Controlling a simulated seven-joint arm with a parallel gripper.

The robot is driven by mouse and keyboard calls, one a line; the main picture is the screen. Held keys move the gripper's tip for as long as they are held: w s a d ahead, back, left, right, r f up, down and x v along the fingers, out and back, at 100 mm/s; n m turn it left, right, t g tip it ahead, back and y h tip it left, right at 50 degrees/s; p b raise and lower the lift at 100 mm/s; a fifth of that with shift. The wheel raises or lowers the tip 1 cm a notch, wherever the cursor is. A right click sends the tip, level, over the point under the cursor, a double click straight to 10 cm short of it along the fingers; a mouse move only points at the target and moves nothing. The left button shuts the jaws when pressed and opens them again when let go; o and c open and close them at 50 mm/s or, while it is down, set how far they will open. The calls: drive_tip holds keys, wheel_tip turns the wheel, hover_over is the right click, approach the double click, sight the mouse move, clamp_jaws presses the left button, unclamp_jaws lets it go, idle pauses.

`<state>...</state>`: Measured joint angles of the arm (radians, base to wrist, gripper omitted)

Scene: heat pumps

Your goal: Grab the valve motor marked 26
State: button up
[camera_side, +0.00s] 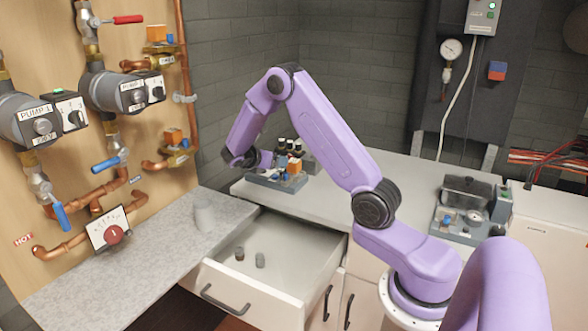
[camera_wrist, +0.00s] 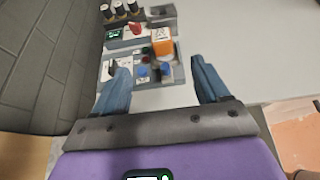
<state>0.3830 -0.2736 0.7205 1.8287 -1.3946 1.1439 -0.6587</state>
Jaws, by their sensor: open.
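An orange block-shaped unit (camera_wrist: 162,41), which looks like a valve motor, sits on a grey fixture (camera_wrist: 111,44) in the wrist view. White marks show on it, but I cannot read a number. In the side view it shows as a small orange block (camera_side: 295,167) on the counter at the back. Similar orange units are on the wall pipes, one upper (camera_side: 156,33) and one lower (camera_side: 173,137); no number is legible. My gripper (camera_wrist: 160,80) is open and empty, its blue fingers pointing toward the fixture, with the orange unit ahead between them. In the side view my gripper (camera_side: 264,160) is partly hidden beside the fixture.
Black cylinders (camera_wrist: 119,10) stand at the fixture's back. Blue and red knobs sit before the orange unit. An open drawer (camera_side: 285,245) with two small grey cylinders is below the counter. A grey wall is close on the left. The counter (camera_wrist: 235,70) is clear to the right.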

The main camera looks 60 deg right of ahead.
sight(292, 162)
drive_tip(key=x, duration=1)
drive_tip(key=shift+d+f, duration=0.1)
drive_tip(key=shift+d, duration=0.1)
drive_tip(key=shift+f+x, duration=0.15)
drive_tip(key=shift+x, duration=1.35)
drive_tip(key=shift+f+x, duration=0.15)
drive_tip(key=shift+x, duration=1.35)
drive_tip(key=shift+a, duration=0.15)
drive_tip(key=c, duration=1.2)
